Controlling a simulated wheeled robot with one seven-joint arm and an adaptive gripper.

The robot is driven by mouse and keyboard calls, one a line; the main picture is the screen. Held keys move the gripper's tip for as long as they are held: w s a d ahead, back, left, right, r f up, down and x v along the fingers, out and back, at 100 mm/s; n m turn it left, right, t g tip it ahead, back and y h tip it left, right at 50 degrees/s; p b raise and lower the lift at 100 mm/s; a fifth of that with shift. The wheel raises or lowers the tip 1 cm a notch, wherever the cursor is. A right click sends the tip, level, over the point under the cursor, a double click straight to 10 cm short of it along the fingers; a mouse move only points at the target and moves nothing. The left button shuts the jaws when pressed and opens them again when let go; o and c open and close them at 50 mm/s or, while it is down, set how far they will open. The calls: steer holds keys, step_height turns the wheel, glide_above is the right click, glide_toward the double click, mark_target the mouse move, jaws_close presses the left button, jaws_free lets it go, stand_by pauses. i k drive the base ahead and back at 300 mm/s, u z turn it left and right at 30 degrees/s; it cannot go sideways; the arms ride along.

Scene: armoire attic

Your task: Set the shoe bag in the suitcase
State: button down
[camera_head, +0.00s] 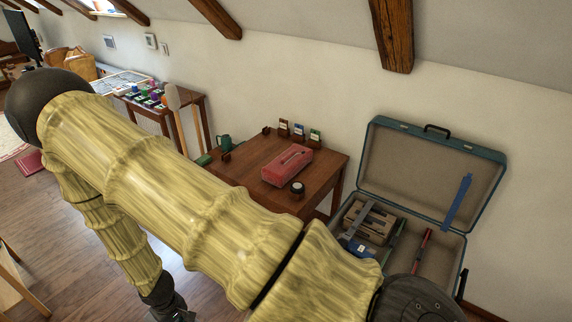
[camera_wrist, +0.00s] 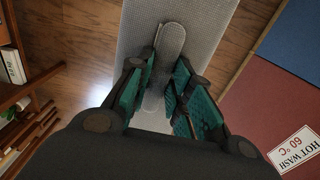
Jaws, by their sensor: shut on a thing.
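The open teal suitcase (camera_head: 484,153) stands at the right against the wall, lid up. My gripper (camera_wrist: 164,82) is shut on a grey, round-ended strip (camera_wrist: 172,42). The strip lies over a wide light-grey woven thing (camera_wrist: 215,22), which looks like the shoe bag. I cannot tell fully how the strip joins it, and its lower part is hidden behind my fingers. In the head view my gripper is at the bottom edge, left of the suitcase, mostly cut off, and the bag does not show there.
The suitcase holds a brown item (camera_head: 370,220), a blue item (camera_head: 356,247) and a red strip (camera_head: 422,246). A wooden table (camera_head: 247,174) with a red box (camera_head: 288,165) stands left of it. A red surface labelled HOT WASH (camera_wrist: 262,102) is right of my gripper. Bare floor (camera_head: 95,275) lies at left.

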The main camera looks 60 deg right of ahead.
mark_target(434, 273)
steer(key=u, duration=0.5)
steer(key=k, duration=2.35)
steer(key=z, duration=1.4)
